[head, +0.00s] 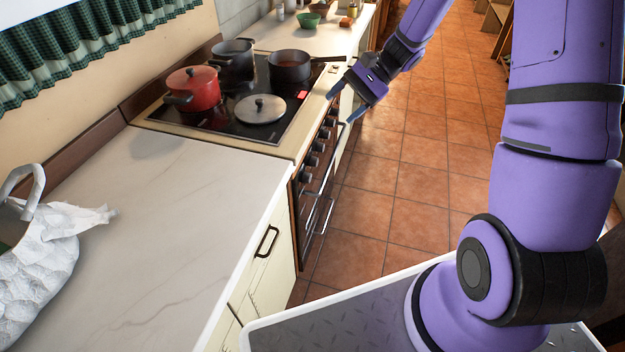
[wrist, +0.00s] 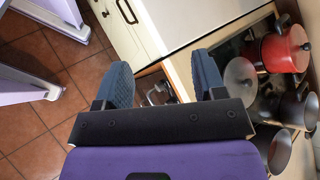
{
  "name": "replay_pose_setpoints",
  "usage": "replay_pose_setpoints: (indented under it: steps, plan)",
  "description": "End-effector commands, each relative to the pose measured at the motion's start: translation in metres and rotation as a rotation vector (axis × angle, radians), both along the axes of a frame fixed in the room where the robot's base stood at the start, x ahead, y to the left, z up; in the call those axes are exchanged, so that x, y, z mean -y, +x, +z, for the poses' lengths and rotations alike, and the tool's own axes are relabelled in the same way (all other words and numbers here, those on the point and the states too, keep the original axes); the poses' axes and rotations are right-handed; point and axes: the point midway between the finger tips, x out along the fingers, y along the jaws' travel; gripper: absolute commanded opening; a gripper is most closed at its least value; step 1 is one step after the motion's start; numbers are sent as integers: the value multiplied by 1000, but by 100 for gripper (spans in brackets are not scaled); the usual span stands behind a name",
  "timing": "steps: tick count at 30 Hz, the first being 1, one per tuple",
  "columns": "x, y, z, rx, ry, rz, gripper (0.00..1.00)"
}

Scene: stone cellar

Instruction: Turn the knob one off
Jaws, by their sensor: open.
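The stove's front panel has a row of several dark knobs (head: 312,161) in the head view, facing the floor aisle. I cannot tell which of them is knob one. My gripper (head: 340,106) is open and empty, in front of the far end of the knob row and close to the stove's front edge. In the wrist view, my gripper (wrist: 165,85) has its two blue fingers spread apart, with part of the stove front (wrist: 158,88) visible between them. The far knobs are partly hidden by my gripper in the head view.
A red pot (head: 193,90), a dark pot (head: 233,58), a saucepan (head: 289,66) and a lid (head: 260,109) sit on the black cooktop. An oven handle (head: 318,222) sticks out below the knobs. The tiled floor (head: 420,180) beside the stove is clear.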

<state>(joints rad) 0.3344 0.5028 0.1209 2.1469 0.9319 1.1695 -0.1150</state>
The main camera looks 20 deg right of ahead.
Motion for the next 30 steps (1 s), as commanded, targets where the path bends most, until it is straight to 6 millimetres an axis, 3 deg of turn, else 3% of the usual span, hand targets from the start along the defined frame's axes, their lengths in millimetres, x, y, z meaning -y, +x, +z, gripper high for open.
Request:
replay_pose_setpoints:
  steps: [1, 6, 15, 24, 30]
  plan:
    - [3, 8, -17, -34, 40, -35, 64]
    - [10, 30, -66, -123, 169, -155, 64]
    - [25, 57, -161, -267, 387, -394, 64]
    - [41, 63, -266, -392, 587, -662, 64]
    - [47, 57, -324, -450, 683, -819, 64]
